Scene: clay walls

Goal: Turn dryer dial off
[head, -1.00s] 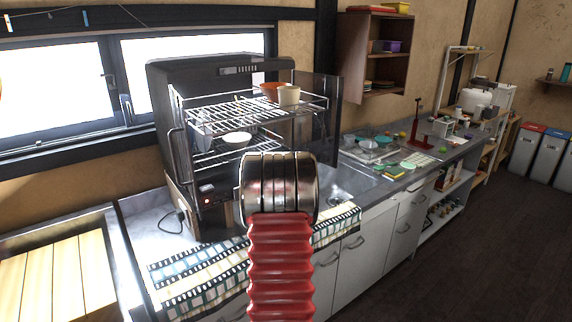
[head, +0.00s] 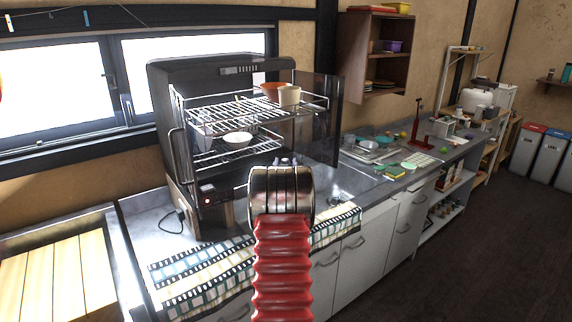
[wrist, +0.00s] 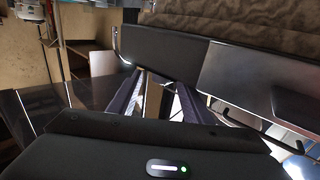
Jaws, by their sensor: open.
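The dish dryer (head: 205,75) is a black cabinet with wire racks, standing on the counter at left of centre in the head view. Its low front panel (head: 225,212) shows a small red light; the dial is too small or hidden to make out for sure. My red arm and its metal cuff stand in front and to the right of that panel. My gripper is mostly hidden behind the cuff there. In the wrist view my gripper (wrist: 160,96) has its two fingers apart with nothing between them, facing a dark panel.
The dryer's racks hold a brown bowl (head: 270,91), a beige cup (head: 289,96) and a white bowl (head: 237,138). A dark glass door (head: 322,115) stands open at right. A patterned cloth (head: 200,272) lies along the counter front. The floor at right is clear.

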